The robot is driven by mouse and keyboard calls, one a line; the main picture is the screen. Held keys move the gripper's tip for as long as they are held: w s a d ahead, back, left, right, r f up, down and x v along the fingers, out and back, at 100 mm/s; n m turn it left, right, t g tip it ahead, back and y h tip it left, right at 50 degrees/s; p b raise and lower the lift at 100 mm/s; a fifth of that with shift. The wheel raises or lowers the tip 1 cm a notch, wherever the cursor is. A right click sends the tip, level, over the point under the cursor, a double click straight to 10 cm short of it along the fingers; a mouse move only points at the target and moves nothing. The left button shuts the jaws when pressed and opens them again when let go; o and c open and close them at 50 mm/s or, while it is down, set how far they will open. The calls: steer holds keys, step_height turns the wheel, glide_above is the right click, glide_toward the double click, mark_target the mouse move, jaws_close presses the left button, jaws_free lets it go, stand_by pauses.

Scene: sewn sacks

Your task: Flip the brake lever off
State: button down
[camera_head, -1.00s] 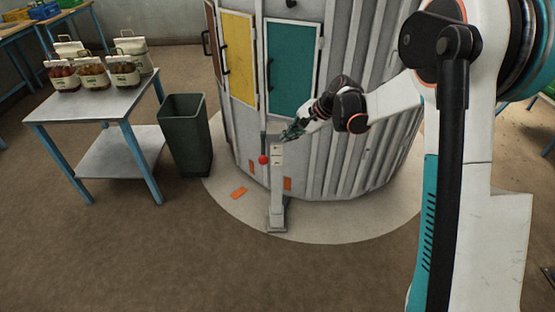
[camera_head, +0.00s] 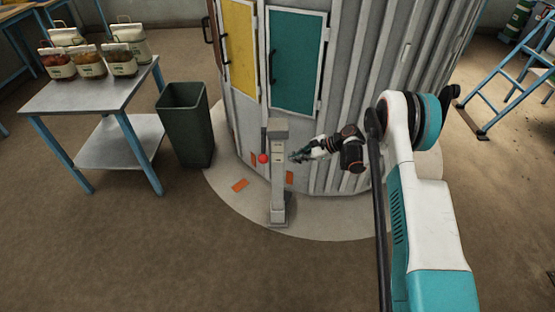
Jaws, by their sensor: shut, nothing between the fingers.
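The brake lever shows as a thin dark rod with a red ball knob (camera_head: 263,158) at its lower end, hanging down along the left side of a grey post (camera_head: 279,185). The post stands upright on the pale round floor plate in front of the corrugated drum. My gripper (camera_head: 294,157) is shut and empty, just to the right of the post, at about the knob's height in the picture. The post lies between my gripper and the knob. I cannot tell whether the fingertips touch the post.
The corrugated drum (camera_head: 357,120) with yellow (camera_head: 238,58) and teal (camera_head: 296,62) doors stands close behind. A green bin (camera_head: 186,125) and a metal table (camera_head: 80,92) with several sacks stand left. A blue ladder (camera_head: 515,85) stands right. The front floor is clear.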

mark_target(264, 146)
steer(key=shift+w+d+f, duration=0.1)
steer(key=shift+f, duration=0.7)
steer(key=b+x, duration=0.4)
steer(key=x, duration=0.6)
steer(key=shift+s+a+r+b, duration=0.15)
steer(key=shift+s+a+r, duration=0.1)
steer(key=shift+r, duration=0.4)
steer(key=shift+s+a+r+b, duration=0.15)
steer(key=shift+a+r, duration=0.1)
steer(key=shift+r, duration=0.4)
steer(key=shift+s+a+r+b, duration=0.15)
steer(key=shift+a+r, duration=0.1)
steer(key=shift+r, duration=0.45)
steer(key=shift+r, duration=0.1)
